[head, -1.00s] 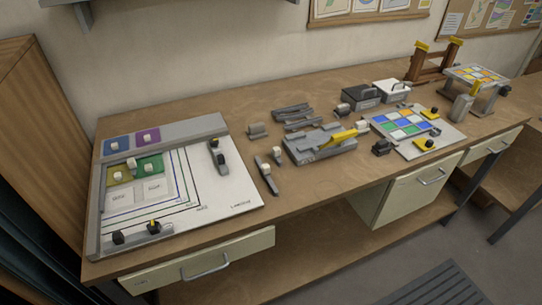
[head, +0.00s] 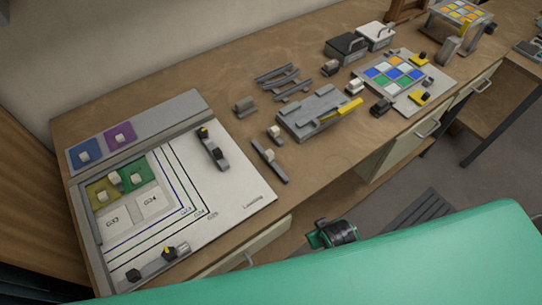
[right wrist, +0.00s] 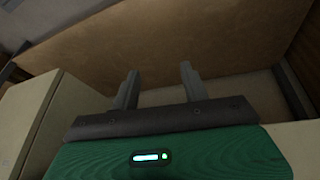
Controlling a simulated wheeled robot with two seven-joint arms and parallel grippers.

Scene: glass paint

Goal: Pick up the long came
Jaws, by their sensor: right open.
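Several grey strips (head: 277,75) lie at the back of the workbench, behind a grey fixture with a yellow lever (head: 313,113). A longer dark strip with a pale knob (head: 270,161) lies in front of them, beside the white layout board. I cannot tell for certain which strip is the long came. My right gripper (right wrist: 158,78) is open and empty in the right wrist view, facing the brown underside or lower part of the bench. No came shows between its fingers. My left gripper is not in view.
The white layout board (head: 236,200) with coloured pads fills the left of the bench. A coloured glass panel (head: 393,74), a black box (head: 345,46) and a white box (head: 376,35) stand to the right. Drawers (head: 248,254) line the front edge.

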